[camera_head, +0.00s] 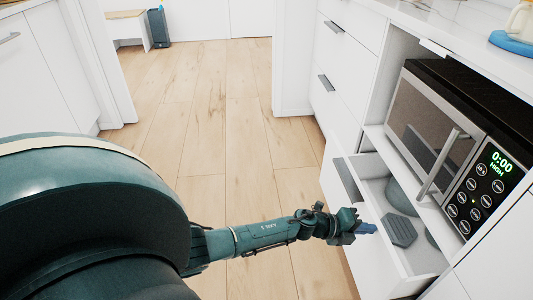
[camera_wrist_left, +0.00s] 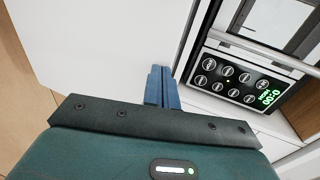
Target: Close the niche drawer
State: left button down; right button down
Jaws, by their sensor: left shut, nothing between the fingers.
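The niche drawer (camera_head: 375,266) stands open below the microwave, its white front pulled out towards the aisle. A dark grey handle (camera_head: 347,178) sits on that front. Inside are a green-grey bowl (camera_head: 402,197) and a hexagonal dish (camera_head: 399,231). My left gripper (camera_head: 366,228) is shut and empty, with its blue fingertips at the drawer front. In the left wrist view the shut fingers (camera_wrist_left: 164,77) point at a white panel, seemingly the drawer front (camera_wrist_left: 95,45). I cannot tell whether they touch it. My right gripper is out of view.
The microwave (camera_head: 431,130) with its protruding handle sits in the niche just above the drawer. More closed white drawers (camera_head: 345,75) stand beyond it. A blue-based item (camera_head: 512,42) is on the counter. The wooden floor aisle (camera_head: 225,125) is clear.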

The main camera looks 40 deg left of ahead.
pick_arm(q)
jog(key=w+d+b, duration=0.2)
jog(key=w+d, duration=0.4)
jog(key=w, duration=0.1)
jog(key=shift+w+b, duration=0.15)
jog(key=shift+b, duration=0.15)
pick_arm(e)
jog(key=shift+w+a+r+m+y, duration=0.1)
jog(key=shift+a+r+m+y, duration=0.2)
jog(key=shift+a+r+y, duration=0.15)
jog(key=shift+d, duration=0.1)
